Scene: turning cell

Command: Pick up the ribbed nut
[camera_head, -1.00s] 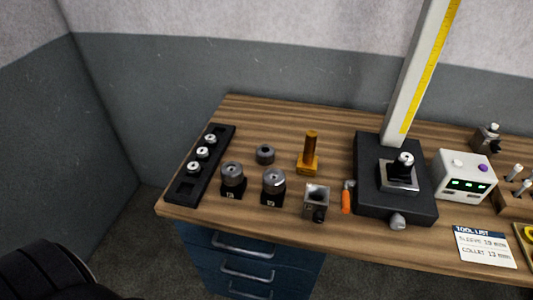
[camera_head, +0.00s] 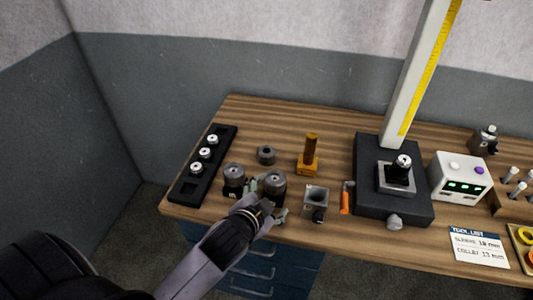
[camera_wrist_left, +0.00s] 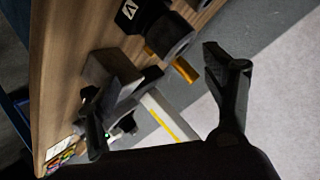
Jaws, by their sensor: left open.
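A small dark ring with a hole (camera_head: 266,155), which I take to be the ribbed nut, lies on the wooden bench behind two grey cylinders; its ribs are too small to make out. My left gripper (camera_head: 266,201) is open at the front of the right grey cylinder (camera_head: 275,181), nearer the front edge than the ring. Whether it touches that cylinder I cannot tell. In the left wrist view its two fingers (camera_wrist_left: 160,95) are spread with nothing clearly between them. A dark cylinder on a labelled black block (camera_wrist_left: 165,32) shows beyond them. My right gripper is not in view.
The left grey cylinder (camera_head: 234,175) stands close by. A black rack (camera_head: 187,188) with silver-topped pieces lies to the left. A gold post (camera_head: 309,158), a grey block with a hole (camera_head: 316,198) and a black measuring stand (camera_head: 369,202) stand to the right.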

